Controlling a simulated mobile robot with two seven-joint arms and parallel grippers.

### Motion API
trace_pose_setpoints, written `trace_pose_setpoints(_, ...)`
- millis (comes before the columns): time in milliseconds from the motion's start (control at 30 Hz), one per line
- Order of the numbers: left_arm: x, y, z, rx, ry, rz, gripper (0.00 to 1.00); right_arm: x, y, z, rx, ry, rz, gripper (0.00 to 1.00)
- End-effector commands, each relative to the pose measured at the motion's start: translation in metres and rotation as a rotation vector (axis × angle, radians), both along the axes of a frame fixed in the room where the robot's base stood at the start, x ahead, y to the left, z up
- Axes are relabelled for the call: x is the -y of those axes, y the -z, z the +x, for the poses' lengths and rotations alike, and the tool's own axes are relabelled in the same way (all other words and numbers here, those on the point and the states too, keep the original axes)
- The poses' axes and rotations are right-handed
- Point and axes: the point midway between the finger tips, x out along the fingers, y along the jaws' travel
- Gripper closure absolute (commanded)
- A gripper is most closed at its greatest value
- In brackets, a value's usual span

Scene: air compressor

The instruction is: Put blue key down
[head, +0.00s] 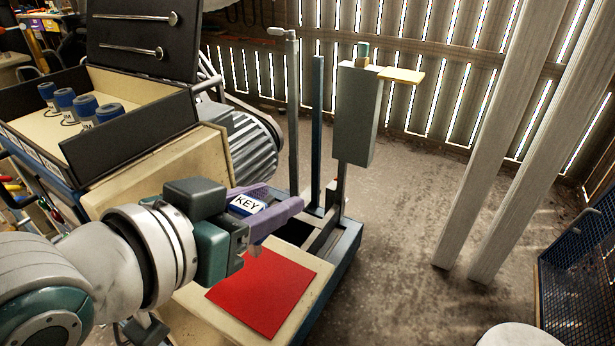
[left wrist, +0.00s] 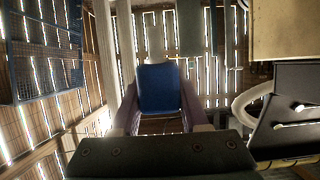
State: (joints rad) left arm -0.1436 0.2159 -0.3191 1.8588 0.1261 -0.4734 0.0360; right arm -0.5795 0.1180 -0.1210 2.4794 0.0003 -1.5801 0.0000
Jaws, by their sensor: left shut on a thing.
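The blue key (head: 246,206) has a white label reading KEY. My left gripper (head: 280,198) is shut on it, with one purple finger on each side. In the left wrist view the blue key (left wrist: 159,89) shows as a blue block between the two purple fingers. In the head view, the gripper and key appear above and beyond a red square mat (head: 262,293) on a beige surface; the height above it is hard to judge. My right gripper is in neither view.
An open black case (head: 135,143) at left holds several blue-capped cylinders. A motor (head: 252,148) and upright posts with a grey box (head: 357,115) stand beyond the gripper. Two pale beams (head: 497,140) lean at right. The floor between is clear.

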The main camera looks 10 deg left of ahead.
Motion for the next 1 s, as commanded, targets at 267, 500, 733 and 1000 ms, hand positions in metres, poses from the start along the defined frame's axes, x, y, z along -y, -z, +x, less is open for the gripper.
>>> trace_pose_setpoints(267,0.0,0.034,0.0,-0.002,0.001,0.0,1.0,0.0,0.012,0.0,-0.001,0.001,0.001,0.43)
trace_pose_setpoints(500,0.0,0.059,0.0,0.001,0.0,-0.001,1.0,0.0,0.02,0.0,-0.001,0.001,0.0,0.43)
trace_pose_setpoints(733,0.0,0.058,0.0,0.002,0.0,-0.002,1.0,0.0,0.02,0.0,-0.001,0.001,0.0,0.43)
trace_pose_setpoints(1000,0.0,0.061,0.0,0.001,0.0,0.0,0.4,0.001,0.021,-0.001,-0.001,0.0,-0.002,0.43)
